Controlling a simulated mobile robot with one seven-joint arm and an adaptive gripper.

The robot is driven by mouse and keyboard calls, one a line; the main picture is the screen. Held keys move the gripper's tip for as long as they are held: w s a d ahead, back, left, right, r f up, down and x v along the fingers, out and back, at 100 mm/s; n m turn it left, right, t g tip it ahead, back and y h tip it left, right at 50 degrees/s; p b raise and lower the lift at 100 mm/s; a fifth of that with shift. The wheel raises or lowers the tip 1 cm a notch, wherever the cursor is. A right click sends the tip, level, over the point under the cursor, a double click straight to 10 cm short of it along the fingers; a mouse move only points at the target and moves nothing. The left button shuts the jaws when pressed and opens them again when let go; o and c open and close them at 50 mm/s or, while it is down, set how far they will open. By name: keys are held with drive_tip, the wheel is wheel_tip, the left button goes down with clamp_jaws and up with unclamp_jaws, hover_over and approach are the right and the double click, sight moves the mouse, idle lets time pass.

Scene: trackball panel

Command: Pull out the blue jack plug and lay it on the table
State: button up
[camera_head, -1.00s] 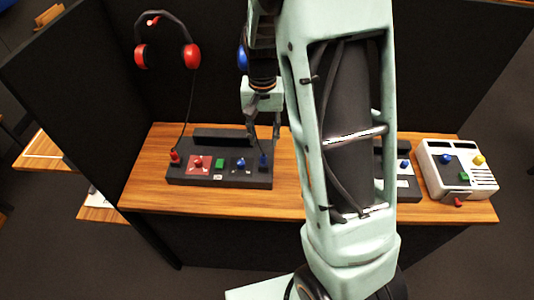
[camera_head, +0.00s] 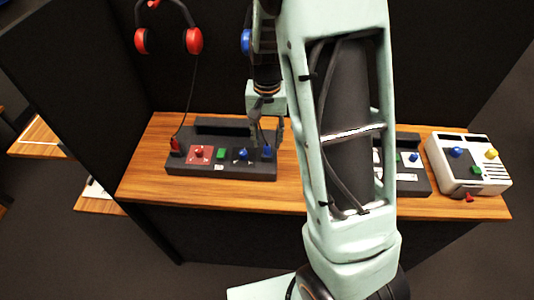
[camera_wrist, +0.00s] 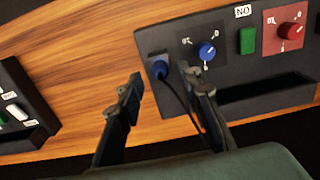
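The blue jack plug (camera_head: 267,152) stands in the right end of the black control panel (camera_head: 220,171), with a dark cord on it. In the wrist view the blue plug (camera_wrist: 160,68) sits in its socket at the panel's left end. My gripper (camera_wrist: 163,84) is open, one finger on either side of the plug's line, and the fingertips look apart from the plug. In the head view my gripper (camera_head: 269,140) hangs just above the plug. The bare wooden table (camera_head: 300,190) lies around the panel.
A blue knob (camera_wrist: 207,52) is close to one finger. A red plug (camera_head: 175,147) sits at the panel's other end. Red headphones (camera_head: 195,41) hang on the black partition. A white box (camera_head: 468,178) stands at the right. Bare wood lies between panels, partly behind my arm.

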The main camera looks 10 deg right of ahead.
sight(267, 143)
wheel_tip(267, 143, down, 4)
drive_tip(key=shift+r+b, duration=0.25)
drive_tip(key=shift+b, duration=0.6)
idle(0.4)
clamp_jaws()
drive_tip(key=shift+r, duration=0.2)
drive_tip(key=shift+r+p, duration=2.35)
drive_tip(key=shift+r, duration=0.55)
